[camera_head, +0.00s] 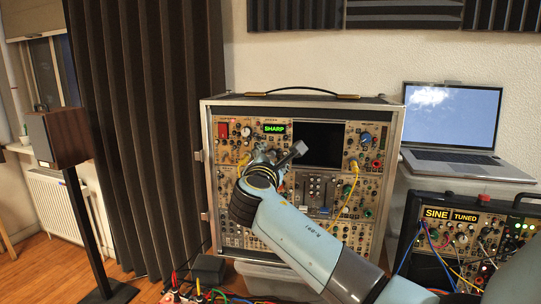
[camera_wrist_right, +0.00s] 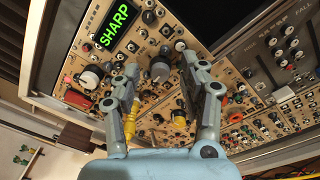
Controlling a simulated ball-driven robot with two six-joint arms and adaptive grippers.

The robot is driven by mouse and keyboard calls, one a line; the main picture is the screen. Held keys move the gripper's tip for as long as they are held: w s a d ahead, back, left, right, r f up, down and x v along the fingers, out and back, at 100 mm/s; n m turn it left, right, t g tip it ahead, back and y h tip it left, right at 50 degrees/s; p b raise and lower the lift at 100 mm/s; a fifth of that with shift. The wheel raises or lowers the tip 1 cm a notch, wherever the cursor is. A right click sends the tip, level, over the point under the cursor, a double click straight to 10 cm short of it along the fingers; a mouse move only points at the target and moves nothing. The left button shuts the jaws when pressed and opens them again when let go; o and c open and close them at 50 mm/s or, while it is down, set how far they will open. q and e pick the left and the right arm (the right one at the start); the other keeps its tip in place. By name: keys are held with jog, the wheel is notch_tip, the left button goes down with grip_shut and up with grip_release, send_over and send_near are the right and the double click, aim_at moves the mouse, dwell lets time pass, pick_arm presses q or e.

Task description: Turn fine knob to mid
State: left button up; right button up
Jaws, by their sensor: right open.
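The large modular synth case (camera_head: 205,160) stands upright with a panel of knobs and jacks. Its small display (camera_head: 274,129) reads "SHARP" in green and also shows in the right wrist view (camera_wrist_right: 118,24). My right gripper (camera_head: 278,154) is in front of the panel, left of the dark screen. In the wrist view its fingers (camera_wrist_right: 160,68) are open, with a dark grey knob (camera_wrist_right: 160,70) between the tips. I cannot tell whether they touch it. A pale knob (camera_wrist_right: 90,77) is left of the fingers. No label tells me which knob is the fine one. My left gripper is out of view.
A dark screen (camera_head: 318,144) sits in the panel. Yellow cables (camera_head: 349,192) hang at its right side. A speaker on a stand (camera_head: 58,138) is at left.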

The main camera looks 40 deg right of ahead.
jog(key=shift+c, duration=0.4)
grip_shut()
jog(key=shift+f+m+b, duration=0.2)
jog(key=shift+m+b, duration=0.7)
jog(key=shift+b, duration=0.2)
jog(key=shift+m+h+b, duration=0.4)
jog(key=shift+m+b, duration=8.25)
jog(key=shift+m, duration=0.15)
